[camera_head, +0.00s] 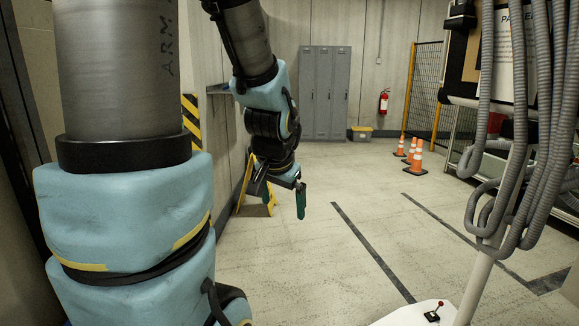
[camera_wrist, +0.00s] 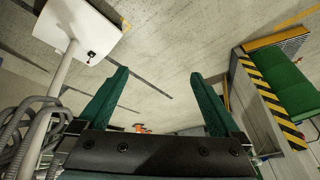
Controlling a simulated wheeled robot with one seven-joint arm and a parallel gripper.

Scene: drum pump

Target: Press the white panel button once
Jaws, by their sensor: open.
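My gripper (camera_head: 281,194) hangs in mid-air over the floor, left of centre in the head view. In the wrist view its two green fingers (camera_wrist: 158,77) stand wide apart with nothing between them. A white panel (camera_head: 405,316) with a small red-topped lever (camera_head: 432,313) shows at the bottom edge of the head view, partly cut off. The panel (camera_wrist: 72,28) and lever (camera_wrist: 91,56) also show at the upper left of the wrist view, well clear of the fingers. I cannot make out a white button in either view.
Grey hoses (camera_head: 540,120) and a pale post stand at the right. Orange cones (camera_head: 415,162), grey lockers (camera_head: 324,90), a fire extinguisher (camera_head: 384,101) and a yellow floor sign (camera_head: 246,186) are farther back. A green surface with hazard stripes (camera_wrist: 265,90) is right in the wrist view. The middle floor is clear.

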